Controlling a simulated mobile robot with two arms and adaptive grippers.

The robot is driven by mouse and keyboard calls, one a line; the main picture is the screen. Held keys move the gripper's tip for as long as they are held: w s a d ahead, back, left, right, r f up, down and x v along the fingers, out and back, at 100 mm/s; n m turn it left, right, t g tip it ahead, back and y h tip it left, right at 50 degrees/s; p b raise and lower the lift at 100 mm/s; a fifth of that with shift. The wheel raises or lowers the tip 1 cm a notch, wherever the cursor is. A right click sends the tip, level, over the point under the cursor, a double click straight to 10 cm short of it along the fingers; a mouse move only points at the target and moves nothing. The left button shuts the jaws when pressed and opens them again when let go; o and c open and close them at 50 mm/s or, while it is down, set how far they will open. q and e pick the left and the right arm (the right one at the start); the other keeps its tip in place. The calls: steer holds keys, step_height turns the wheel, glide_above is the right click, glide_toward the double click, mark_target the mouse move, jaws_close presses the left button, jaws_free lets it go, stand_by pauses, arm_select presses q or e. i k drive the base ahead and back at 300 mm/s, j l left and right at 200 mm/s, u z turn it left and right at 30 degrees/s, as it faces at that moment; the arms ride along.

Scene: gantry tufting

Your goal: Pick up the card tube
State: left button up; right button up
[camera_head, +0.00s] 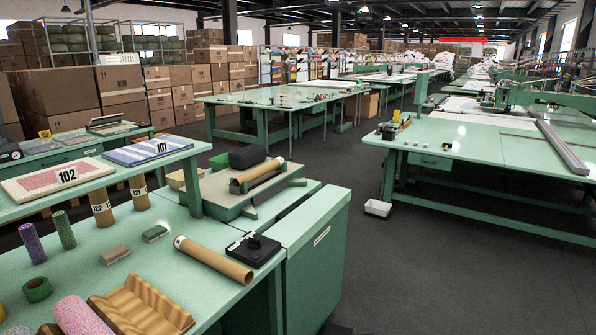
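A brown card tube (213,261) lies on its side on the near green bench (225,310), with a white label near its left end. Another brown tube (257,175) lies on a low stand (222,197) farther back. Two brown tubes stand upright under the shelf: one labelled 122 (102,210) and one labelled 123 (140,196). I cannot tell from the picture alone which one the task names. Neither of my grippers shows in this view.
A black device (253,249) sits close by the lying tube's right end. A wooden cradle (140,307), a pink roll (80,317) and a green tape ring (37,290) are at the front left. A raised shelf (120,173) overhangs the bench. Open floor (420,275) lies right.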

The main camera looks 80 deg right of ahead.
mark_target(251, 175)
steer(key=z, duration=2.3)
steer(key=i+l, duration=0.3)
